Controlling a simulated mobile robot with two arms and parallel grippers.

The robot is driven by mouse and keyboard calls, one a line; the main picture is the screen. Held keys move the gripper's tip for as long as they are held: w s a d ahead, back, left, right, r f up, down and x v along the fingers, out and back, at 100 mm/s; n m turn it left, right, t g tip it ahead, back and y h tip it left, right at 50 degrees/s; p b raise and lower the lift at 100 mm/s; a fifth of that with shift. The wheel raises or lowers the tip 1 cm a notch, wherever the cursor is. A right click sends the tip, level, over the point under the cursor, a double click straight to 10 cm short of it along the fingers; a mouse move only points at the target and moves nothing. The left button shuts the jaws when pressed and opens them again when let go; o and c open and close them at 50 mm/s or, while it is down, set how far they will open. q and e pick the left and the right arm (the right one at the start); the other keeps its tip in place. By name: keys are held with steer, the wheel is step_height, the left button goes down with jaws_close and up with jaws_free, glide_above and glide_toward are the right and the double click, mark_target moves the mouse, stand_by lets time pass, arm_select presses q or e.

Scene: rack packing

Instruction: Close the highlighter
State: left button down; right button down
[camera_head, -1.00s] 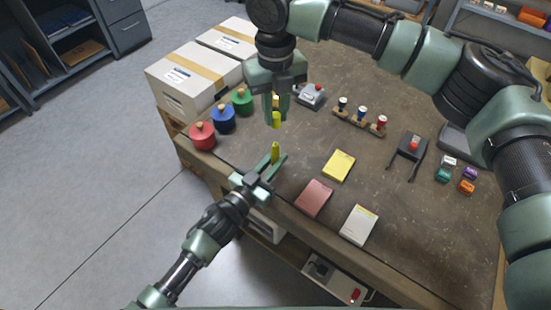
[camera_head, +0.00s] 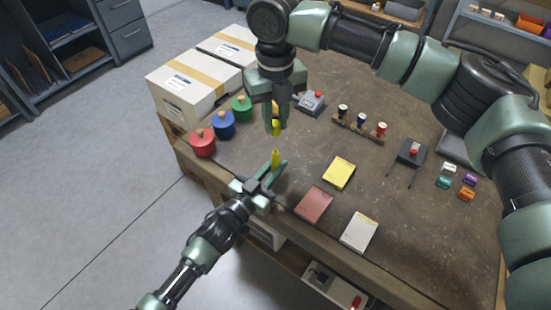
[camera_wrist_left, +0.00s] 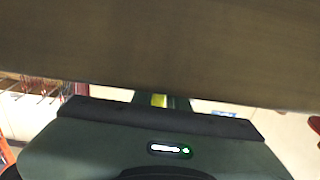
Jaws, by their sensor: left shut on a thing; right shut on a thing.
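The yellow highlighter body (camera_head: 275,156) stands roughly upright in my left gripper (camera_head: 272,172), which is shut on it just above the front left edge of the table. A bit of its yellow also shows between the fingers in the left wrist view (camera_wrist_left: 158,100). My right gripper (camera_head: 276,122) points down from above, shut on the small yellow cap (camera_head: 276,128). The cap is above the highlighter body in the picture, with a visible gap between them. The fingers partly hide both pieces.
Red (camera_head: 203,144), blue (camera_head: 224,124) and green (camera_head: 241,108) containers stand at left, before white boxes (camera_head: 190,85). Yellow (camera_head: 339,172), red (camera_head: 314,204) and white (camera_head: 359,230) pads lie right of the left gripper. A small rack (camera_head: 357,124) stands farther back.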

mark_target(276, 135)
steer(key=shift+f, duration=2.35)
steer(key=shift+f, duration=0.85)
steer(key=shift+f, duration=0.65)
steer(key=c, duration=1.2)
jaws_free()
step_height(276, 135, up, 12)
steer(key=shift+f, duration=0.1)
